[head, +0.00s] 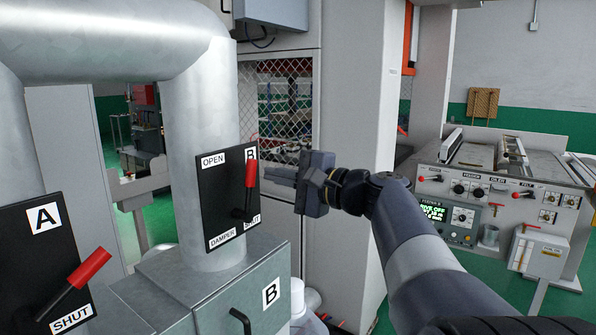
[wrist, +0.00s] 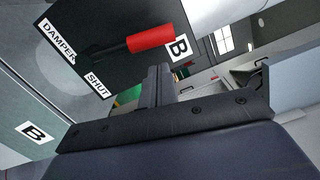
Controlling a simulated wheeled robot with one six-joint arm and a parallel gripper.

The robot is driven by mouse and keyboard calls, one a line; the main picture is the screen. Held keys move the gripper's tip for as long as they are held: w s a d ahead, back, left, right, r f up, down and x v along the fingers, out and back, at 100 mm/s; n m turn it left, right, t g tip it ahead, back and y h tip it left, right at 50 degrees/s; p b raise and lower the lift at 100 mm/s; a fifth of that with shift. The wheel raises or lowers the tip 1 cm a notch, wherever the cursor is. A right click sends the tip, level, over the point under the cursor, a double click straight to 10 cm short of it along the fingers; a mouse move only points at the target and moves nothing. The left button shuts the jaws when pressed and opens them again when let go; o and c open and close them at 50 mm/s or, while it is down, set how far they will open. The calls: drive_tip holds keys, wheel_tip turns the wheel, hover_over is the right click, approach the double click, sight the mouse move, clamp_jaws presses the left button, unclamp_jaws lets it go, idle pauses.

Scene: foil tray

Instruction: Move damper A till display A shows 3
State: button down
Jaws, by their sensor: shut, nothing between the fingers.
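Damper A is a black plate (head: 40,260) at the left edge of the head view, marked A and SHUT. Its lever has a red grip (head: 90,266) that tilts up and to the right; the plate's left part is cut off by the frame. No display A shows in either view. My gripper (head: 272,178) is shut and empty, well to the right of damper A. Its fingers point left towards damper B's red grip (head: 251,168), close to it; I cannot tell the exact gap. In the wrist view the shut fingers (wrist: 159,84) appear below damper B's red grip (wrist: 151,38).
Damper B's black plate (head: 217,200) is on a grey vertical pipe (head: 203,110) above a metal box (head: 205,285) marked B. That box has a dark handle (head: 241,321). A control console (head: 490,200) stands at the right. A white cabinet column (head: 358,90) rises behind my gripper.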

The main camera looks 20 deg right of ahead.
drive_tip(key=shift+s+a+r, duration=0.1)
drive_tip(key=shift+s+a, duration=0.15)
drive_tip(key=shift+a, duration=0.35)
drive_tip(key=shift+s+a+r+n+b, duration=0.2)
drive_tip(key=shift+s+a+n+b, duration=0.2)
drive_tip(key=shift+a+n+b, duration=0.4)
drive_tip(key=shift+d, duration=0.15)
